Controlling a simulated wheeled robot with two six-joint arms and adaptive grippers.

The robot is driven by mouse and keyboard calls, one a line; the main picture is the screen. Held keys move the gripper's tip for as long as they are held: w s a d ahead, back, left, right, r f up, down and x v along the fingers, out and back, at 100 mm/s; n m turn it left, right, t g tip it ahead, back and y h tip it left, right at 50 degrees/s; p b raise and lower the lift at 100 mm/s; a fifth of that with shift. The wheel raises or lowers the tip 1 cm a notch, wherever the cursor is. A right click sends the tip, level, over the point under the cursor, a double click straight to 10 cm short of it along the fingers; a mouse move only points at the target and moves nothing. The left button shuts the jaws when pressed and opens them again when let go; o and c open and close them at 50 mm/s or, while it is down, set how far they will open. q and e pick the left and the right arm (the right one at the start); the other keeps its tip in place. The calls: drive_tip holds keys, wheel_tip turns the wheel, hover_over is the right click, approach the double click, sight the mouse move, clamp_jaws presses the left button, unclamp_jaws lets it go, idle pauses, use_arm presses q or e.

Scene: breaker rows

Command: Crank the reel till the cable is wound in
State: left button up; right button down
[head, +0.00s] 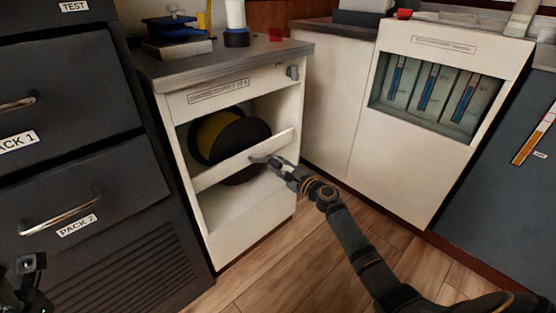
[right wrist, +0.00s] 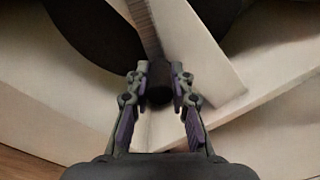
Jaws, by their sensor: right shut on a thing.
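The reel (head: 246,134) is a round drum with black flanges and a yellow core, set in an open bay of the white cabinet (head: 252,221). A pale bar crosses in front of its lower part. My right gripper (head: 262,159) is at the front of the reel. In the right wrist view my right gripper (right wrist: 158,75) is shut on the dark crank knob (right wrist: 159,94), at the end of a grey crank arm (right wrist: 141,22). I cannot make out the loose cable. A dark part of my left arm shows at the lower left corner, and its fingers are not clear.
Dark drawers (head: 66,93) with metal handles stand close on the left. A white unit with a glass window (head: 427,93) stands at the right. Small items, including a blue device (head: 172,29), sit on the counter (head: 220,57). The wood floor (head: 280,263) in front is clear.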

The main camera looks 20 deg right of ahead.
drive_tip(key=shift+s+a+f+m, duration=0.1)
drive_tip(key=shift+a+f+m, duration=0.15)
drive_tip(key=shift+f+m, duration=0.25)
drive_tip(key=shift+s+a+f+m, duration=0.1)
drive_tip(key=shift+a+f+m, duration=0.15)
drive_tip(key=shift+m, duration=0.45)
drive_tip(key=c, duration=1.2)
unclamp_jaws()
drive_tip(key=shift+f, duration=0.1)
drive_tip(key=v, duration=1.2)
